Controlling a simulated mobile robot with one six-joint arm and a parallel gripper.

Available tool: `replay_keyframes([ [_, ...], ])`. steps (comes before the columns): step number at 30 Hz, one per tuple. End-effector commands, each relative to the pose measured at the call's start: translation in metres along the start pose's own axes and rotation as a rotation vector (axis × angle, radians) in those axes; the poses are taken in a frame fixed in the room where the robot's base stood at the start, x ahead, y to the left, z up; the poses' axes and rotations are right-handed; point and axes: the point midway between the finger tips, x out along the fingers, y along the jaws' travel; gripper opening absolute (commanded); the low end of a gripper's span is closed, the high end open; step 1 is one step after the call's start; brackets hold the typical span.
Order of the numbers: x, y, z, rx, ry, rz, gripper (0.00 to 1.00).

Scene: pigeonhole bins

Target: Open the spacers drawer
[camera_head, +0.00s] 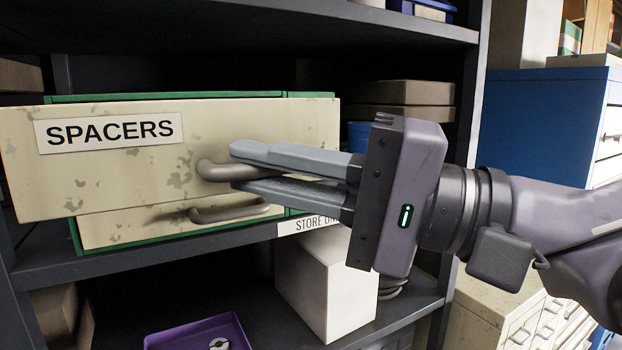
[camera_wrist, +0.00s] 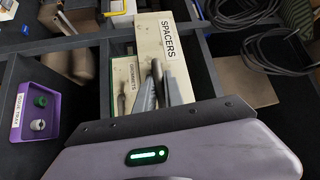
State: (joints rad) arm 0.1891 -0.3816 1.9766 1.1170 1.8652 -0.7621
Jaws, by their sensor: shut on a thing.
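The spacers drawer (camera_head: 100,185) has a worn cream front with a SPACERS label and a dark bar handle (camera_head: 212,172). Its front stands out ahead of the green cabinet frame (camera_head: 75,238), so it is partly pulled out. The inside of the drawer cannot be seen. My gripper (camera_head: 236,168) comes from the right and is shut on the handle, one finger above and one below. In the wrist view the spacers drawer (camera_wrist: 152,40) also shows, with my fingers at its handle.
The grommets drawer (camera_wrist: 122,76) with its own handle (camera_head: 230,211) sits just below. A white box (camera_head: 310,275) and a purple tray (camera_head: 185,335) with small parts are on the lower shelf. A shelf (camera_head: 330,15) runs above. A blue cabinet (camera_head: 540,120) stands right.

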Motion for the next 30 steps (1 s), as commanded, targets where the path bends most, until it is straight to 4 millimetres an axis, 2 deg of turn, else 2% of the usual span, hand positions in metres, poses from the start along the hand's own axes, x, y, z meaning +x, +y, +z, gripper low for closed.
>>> replay_keyframes([
  [7,0.000,0.001,0.000,0.001,0.000,0.002,0.00],
  [8,0.000,0.001,0.000,0.001,0.000,0.002,0.17],
  [9,0.000,0.001,0.000,0.001,0.000,0.002,0.22],
  [20,-0.005,0.001,-0.001,-0.001,0.002,0.002,0.22],
  [23,-0.021,0.003,-0.002,-0.001,0.006,0.003,0.22],
  [30,-0.077,0.005,-0.002,0.000,0.010,0.003,0.22],
])
